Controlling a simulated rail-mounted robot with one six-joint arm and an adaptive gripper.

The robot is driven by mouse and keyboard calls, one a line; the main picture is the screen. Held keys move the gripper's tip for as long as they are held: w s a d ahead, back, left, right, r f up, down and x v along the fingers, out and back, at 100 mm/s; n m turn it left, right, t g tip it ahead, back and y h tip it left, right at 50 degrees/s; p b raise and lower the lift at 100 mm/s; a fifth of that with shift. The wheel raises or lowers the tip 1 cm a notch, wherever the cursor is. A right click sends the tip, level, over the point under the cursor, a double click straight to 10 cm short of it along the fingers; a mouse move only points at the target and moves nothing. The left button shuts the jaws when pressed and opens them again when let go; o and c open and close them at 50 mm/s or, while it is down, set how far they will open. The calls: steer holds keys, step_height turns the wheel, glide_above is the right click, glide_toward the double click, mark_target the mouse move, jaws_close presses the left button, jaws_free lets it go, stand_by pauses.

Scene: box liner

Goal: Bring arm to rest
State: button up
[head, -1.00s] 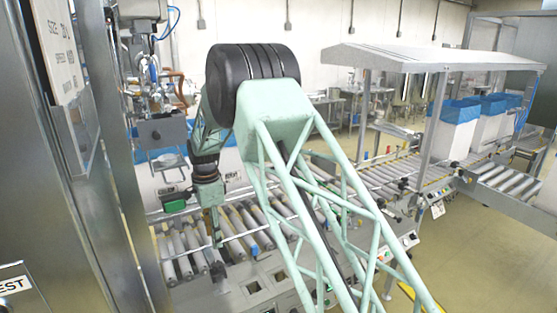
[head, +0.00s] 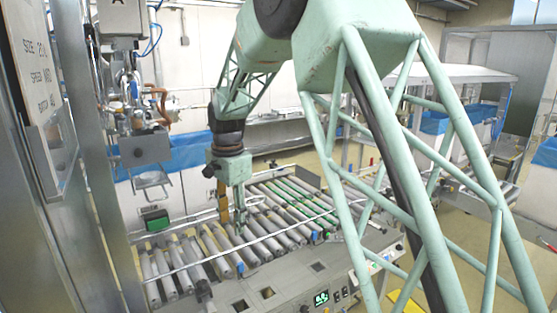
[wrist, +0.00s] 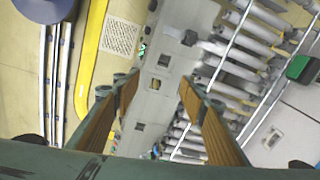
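My arm reaches from the right across the head view and bends down at the wrist. My gripper (head: 232,215) points down over the roller conveyor (head: 200,255). In the wrist view my gripper (wrist: 159,85) is open, with its two brown-padded fingers well apart. Nothing is between the fingers; the grey conveyor deck with square holes shows beyond them. How high the fingertips are above the rollers is hard to tell.
A dispensing machine (head: 143,145) stands at left behind a metal post. Blue-lined white boxes (head: 436,122) stand at the back right. A yellow rail (wrist: 88,45) crosses the floor.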

steer(key=s+d+r+n+t, duration=0.1)
steer(key=s+d+r+n, duration=0.1)
steer(key=s+d+r, duration=0.85)
steer(key=s+d+r+n+t, duration=0.1)
steer(key=s+d+r+n, duration=0.1)
steer(key=s+d+r, duration=0.8)
steer(key=s+d+f+n, duration=0.1)
steer(key=s+d, duration=0.4)
steer(key=s, duration=0.5)
steer(key=s+d+f+n, duration=0.2)
steer(key=s+d, duration=0.3)
steer(key=s, duration=0.5)
steer(key=s+d+f+n+t, duration=0.1)
steer(key=s+d, duration=0.4)
steer(key=s, duration=0.5)
steer(key=shift+s+d+f+n+b, duration=0.2)
steer(key=shift+f+n+b, duration=0.1)
steer(key=shift+n, duration=0.2)
